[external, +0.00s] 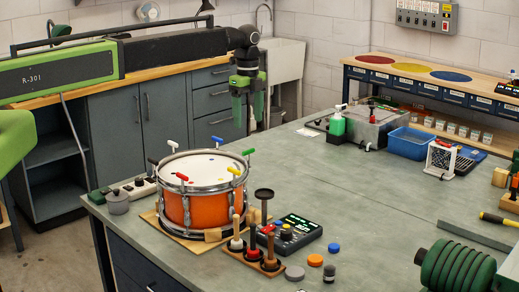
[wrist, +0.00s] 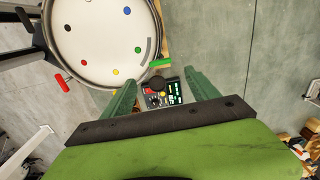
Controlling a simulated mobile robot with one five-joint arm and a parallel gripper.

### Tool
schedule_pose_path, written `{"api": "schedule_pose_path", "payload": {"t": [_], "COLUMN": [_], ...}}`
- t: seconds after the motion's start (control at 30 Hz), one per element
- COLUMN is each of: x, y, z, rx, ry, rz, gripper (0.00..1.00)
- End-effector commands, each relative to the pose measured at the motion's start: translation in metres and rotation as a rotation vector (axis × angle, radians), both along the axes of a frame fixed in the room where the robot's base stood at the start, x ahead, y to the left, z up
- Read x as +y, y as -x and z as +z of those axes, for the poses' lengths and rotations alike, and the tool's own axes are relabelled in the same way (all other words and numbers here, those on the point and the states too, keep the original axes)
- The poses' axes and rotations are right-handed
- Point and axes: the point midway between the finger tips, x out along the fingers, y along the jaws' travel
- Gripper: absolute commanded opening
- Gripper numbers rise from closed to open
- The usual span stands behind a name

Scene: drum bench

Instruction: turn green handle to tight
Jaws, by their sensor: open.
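The orange drum (external: 178,209) stands on a wooden board on the bench, with several coloured handles around its metal rim. The green handle (external: 248,152) is at the rim's far right in the external view. In the wrist view the green handle (wrist: 160,62) lies at the rim beside a green dot and a grey arc on the drum head (wrist: 100,40). My gripper (external: 247,112) is open and empty, pointing down above the drum's right side. In the wrist view the green handle shows between and just beyond my fingertips (wrist: 160,76), not touching them.
The red handle (external: 182,177), yellow handle (external: 234,171), blue handle (external: 172,144) and white handle (external: 219,141) stick up around the rim. A rack of mallets (external: 254,258) and a dark device with a lit display (external: 290,234) stand at the drum's right front.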

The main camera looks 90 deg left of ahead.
Motion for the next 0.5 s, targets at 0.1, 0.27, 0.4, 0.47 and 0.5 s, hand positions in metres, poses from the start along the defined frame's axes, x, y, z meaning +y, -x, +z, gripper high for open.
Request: {"api": "schedule_pose_path", "payload": {"t": [0.1, 0.27, 0.4, 0.47, 0.5], "x": [0.0, 0.0, 0.0, 0.0, 0.0], "y": [0.0, 0.0, 0.0, 0.0, 0.0], "z": [0.04, 0.06, 0.062, 0.06, 0.06], "rx": [0.0, 0.0, 0.0, 0.0, 0.0], "ry": [0.0, 0.0, 0.0, 0.0, 0.0], "rz": [0.0, 0.0, 0.0, 0.0, 0.0], "gripper": [0.69, 0.69, 0.69, 0.69, 0.69]}}
